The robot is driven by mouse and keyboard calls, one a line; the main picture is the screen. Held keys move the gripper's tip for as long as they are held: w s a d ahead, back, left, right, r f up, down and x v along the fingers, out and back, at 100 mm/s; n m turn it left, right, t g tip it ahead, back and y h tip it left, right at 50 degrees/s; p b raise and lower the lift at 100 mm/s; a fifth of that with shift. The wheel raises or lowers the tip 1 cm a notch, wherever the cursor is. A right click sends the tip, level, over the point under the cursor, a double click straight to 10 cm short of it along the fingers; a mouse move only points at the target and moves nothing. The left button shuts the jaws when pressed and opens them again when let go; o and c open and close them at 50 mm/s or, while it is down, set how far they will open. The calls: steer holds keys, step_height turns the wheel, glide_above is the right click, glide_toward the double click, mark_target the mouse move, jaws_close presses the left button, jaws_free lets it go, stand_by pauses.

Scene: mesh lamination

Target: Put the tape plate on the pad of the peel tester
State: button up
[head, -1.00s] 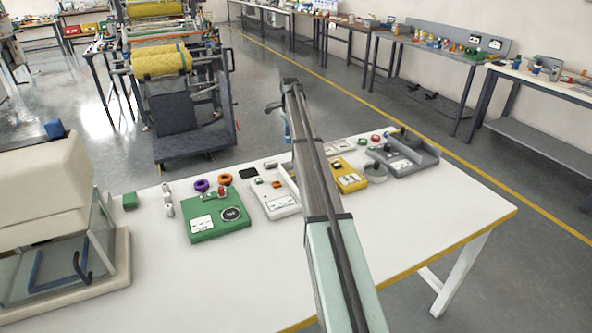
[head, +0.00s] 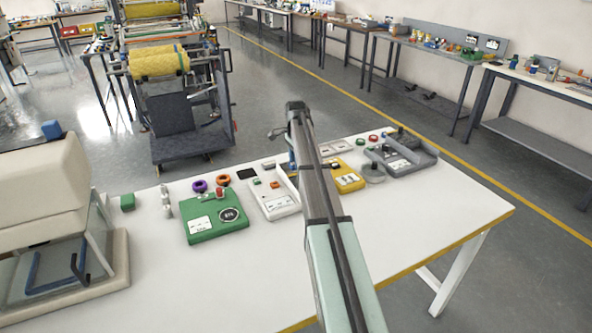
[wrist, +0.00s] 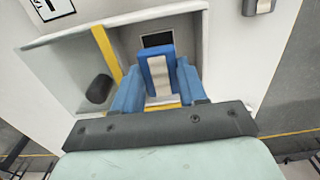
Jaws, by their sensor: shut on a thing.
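My gripper (wrist: 158,80) has blue fingers and is shut on the tape plate (wrist: 155,51), a blue plate with a pale strip down its middle. In the wrist view the plate is over a grey walled tray (wrist: 206,35) with a yellow stripe and a dark round part at its left. A black rectangle (wrist: 157,39) shows just beyond the plate's far edge. I cannot tell whether the plate touches anything beneath. In the head view my arm hides the plate and most of the gripper. I cannot surely tell which device is the peel tester.
On the white table (head: 410,222) stand a green device (head: 205,228), a white device (head: 274,205), a yellow device (head: 347,178) and a grey device (head: 398,160) at the right. A large beige machine (head: 40,190) stands at the left. The table's front is clear.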

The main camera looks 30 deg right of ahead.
steer(key=shift+f, duration=2)
steer(key=shift+f, duration=0.1)
steer(key=o, duration=0.8)
step_height(320, 180, up, 12)
steer(key=shift+r, duration=0.1)
